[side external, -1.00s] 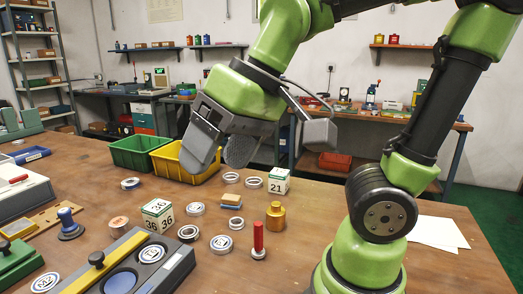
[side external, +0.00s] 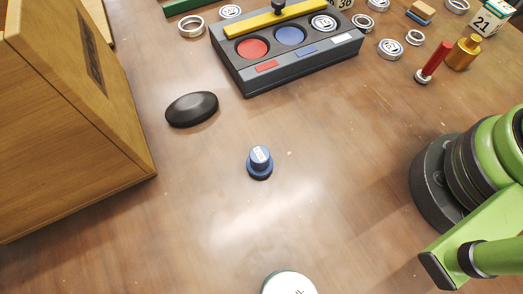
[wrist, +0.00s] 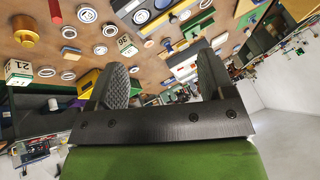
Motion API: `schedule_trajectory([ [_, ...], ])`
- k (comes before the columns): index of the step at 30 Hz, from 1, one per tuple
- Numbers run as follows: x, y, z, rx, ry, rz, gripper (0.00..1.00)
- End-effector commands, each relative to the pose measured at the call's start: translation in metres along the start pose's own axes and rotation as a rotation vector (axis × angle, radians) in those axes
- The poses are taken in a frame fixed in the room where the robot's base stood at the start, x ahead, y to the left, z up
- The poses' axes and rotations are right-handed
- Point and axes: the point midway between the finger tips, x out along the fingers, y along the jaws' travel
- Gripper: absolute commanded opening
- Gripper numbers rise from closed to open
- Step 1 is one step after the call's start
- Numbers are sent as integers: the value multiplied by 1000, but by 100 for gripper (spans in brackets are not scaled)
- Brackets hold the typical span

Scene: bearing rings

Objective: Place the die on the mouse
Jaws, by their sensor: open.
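The black, smooth oval mouse (side external: 191,109) lies on the wooden bench in the side external view, with nothing on it. I see no plain dotted die. White number cubes stand on the bench, one marked 21 (side external: 490,18) and one marked 36 (side external: 346,4); they also show in the wrist view. I cannot tell which one is the die. My gripper (wrist: 161,60) is open and empty in the wrist view, above the bench; it is outside the side external view.
A wooden box (side external: 75,130) stands left of the mouse. A dark tray with round wells and a yellow bar (side external: 285,45) lies behind it. Rings, a red peg (side external: 436,60) and a brass weight (side external: 463,53) stand far right.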

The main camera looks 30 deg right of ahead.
Motion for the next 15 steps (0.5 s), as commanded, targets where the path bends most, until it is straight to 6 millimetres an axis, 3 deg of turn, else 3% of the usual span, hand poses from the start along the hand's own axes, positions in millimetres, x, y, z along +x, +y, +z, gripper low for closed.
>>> schedule_trajectory([
  [4, 30, -34, -14, -98, -156, 7, 75],
  [8, 66, -67, -15, -192, -279, 26, 75],
  [11, 97, -93, -6, -268, -367, 50, 75],
  [15, 145, -127, 23, -383, -481, 95, 75],
])
